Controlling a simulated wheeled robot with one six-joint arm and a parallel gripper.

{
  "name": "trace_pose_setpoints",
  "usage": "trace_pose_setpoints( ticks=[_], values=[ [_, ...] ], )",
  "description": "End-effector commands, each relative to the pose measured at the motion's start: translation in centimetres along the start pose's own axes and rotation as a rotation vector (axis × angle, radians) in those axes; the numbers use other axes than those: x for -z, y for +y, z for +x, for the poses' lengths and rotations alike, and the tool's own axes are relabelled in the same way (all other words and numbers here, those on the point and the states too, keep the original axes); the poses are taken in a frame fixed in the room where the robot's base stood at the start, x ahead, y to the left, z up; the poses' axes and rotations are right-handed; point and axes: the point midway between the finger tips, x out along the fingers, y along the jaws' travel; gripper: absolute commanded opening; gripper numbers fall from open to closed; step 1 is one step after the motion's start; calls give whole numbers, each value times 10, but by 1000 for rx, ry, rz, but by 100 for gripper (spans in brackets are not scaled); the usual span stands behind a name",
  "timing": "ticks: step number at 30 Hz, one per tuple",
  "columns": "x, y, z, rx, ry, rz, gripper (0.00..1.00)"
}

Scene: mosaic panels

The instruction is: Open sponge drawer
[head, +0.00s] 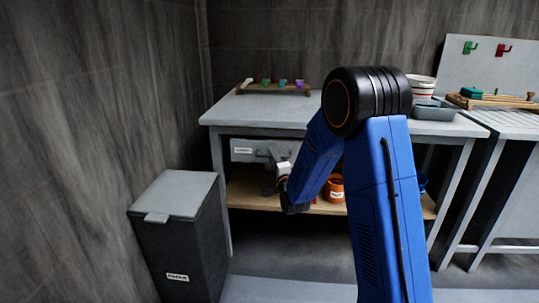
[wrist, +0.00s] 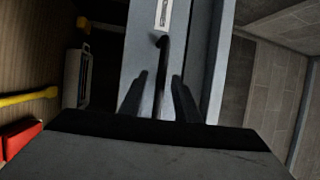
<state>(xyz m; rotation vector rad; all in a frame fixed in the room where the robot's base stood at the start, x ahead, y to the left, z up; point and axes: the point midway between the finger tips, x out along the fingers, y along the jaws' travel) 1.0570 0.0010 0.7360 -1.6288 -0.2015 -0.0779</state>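The grey drawer (head: 243,150) hangs under the left part of the worktop, with a white label whose text is too small to read. Its front also shows in the wrist view (wrist: 195,50), with the label at the top and a dark bar handle (wrist: 160,48) below it. My gripper (wrist: 159,88) is open at the drawer front. Its two dark fingers stand on either side of the handle, with a gap visible on each side. In the head view my gripper (head: 272,157) is at the drawer's right part and partly hides it.
A worktop (head: 235,108) with a small rack of coloured items (head: 273,87) stands above. A lidded bin (head: 180,235) is left of the table. An orange pot (head: 335,188) stands on the lower wooden shelf. A grey tray (head: 433,112) is on the worktop right.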

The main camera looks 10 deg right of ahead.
Motion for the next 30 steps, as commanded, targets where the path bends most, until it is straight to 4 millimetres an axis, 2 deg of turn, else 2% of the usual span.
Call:
trace_pose_setpoints(
  ticks=[11,14,15,30],
  values=[
    [1,-1,-1,0,0,0,29],
    [1,-1,-1,0,0,0,10],
    [1,-1,-1,0,0,0,1],
    [-1,-1,-6,-2,0,1,0]
  ],
)
